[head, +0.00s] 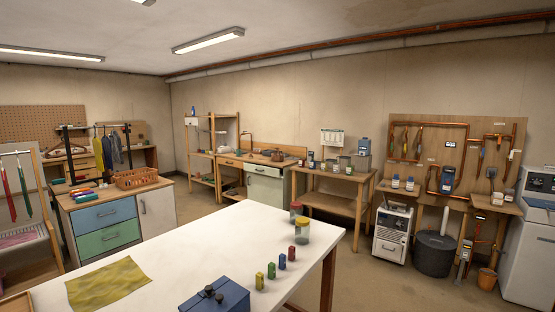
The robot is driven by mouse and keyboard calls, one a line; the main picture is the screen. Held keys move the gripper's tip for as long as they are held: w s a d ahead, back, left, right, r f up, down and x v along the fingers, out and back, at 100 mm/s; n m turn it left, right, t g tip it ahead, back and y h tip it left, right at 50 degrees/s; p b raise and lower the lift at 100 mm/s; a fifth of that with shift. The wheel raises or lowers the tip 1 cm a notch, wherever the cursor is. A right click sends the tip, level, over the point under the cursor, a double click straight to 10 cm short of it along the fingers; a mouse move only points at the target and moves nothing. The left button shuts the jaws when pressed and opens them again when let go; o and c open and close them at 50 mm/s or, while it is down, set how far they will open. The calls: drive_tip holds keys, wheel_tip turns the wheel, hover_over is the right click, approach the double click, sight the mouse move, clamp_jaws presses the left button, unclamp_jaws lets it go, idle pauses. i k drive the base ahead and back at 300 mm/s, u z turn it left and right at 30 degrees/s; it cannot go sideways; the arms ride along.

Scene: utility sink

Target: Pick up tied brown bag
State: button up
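I cannot make out a tied brown bag with certainty in the head view. A small brown rounded object (275,154) sits on the far wooden counter by the back wall, but it is too small to tell what it is. My gripper is not in view.
A white table (190,250) fills the near foreground, bearing a yellow-green cloth (107,284), a blue box (215,297), several small coloured blocks and two jars. A drawer cabinet (107,228) stands left. A black bin (436,254) stands right. Some floor right of the table is clear.

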sight(276, 156)
drive_tip(key=z, duration=0.75)
drive_tip(key=i, duration=5.45)
drive_tip(key=u, duration=2.85)
drive_tip(key=i, duration=5)
